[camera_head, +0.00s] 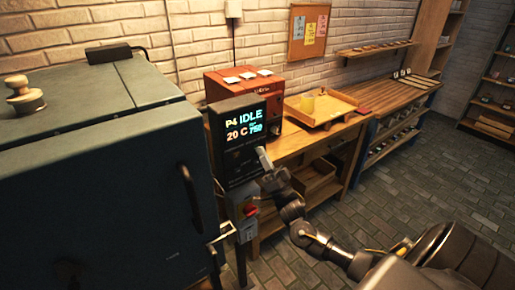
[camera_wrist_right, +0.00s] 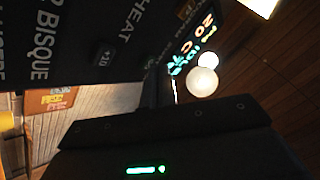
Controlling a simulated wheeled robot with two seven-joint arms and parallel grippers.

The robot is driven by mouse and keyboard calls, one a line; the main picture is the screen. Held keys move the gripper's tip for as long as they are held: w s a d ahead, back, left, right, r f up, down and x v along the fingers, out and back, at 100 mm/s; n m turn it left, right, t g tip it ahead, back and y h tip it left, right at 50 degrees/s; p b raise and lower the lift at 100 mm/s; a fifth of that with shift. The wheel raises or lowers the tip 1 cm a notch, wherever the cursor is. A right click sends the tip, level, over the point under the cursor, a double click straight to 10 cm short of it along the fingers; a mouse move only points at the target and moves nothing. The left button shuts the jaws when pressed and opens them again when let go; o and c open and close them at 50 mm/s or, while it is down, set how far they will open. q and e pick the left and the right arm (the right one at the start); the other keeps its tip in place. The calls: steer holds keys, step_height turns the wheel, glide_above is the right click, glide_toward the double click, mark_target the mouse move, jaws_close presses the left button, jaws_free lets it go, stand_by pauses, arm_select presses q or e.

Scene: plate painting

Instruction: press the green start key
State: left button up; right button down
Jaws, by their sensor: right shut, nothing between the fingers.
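The control panel (camera_head: 236,160) stands at the front right corner of the dark kiln. Its lit display (camera_head: 246,124) reads P4 IDLE and 20 C. My right gripper (camera_head: 265,159) is shut and empty, at the right edge of the panel below the display; I cannot tell whether it touches. I cannot make out the green start key in either view. My left gripper is out of view.
The kiln (camera_head: 95,190) fills the left. A grey box with a red knob (camera_head: 250,209) hangs below the panel. The floor at right is clear.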

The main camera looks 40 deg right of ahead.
steer(key=shift+w, duration=0.35)
stand_by(0.5)
steer(key=shift+s, duration=0.85)
steer(key=s+p, duration=0.1)
steer(key=s, duration=0.4)
steer(key=shift+a+p, duration=0.1)
steer(key=shift+p, duration=0.2)
stand_by(0.9)
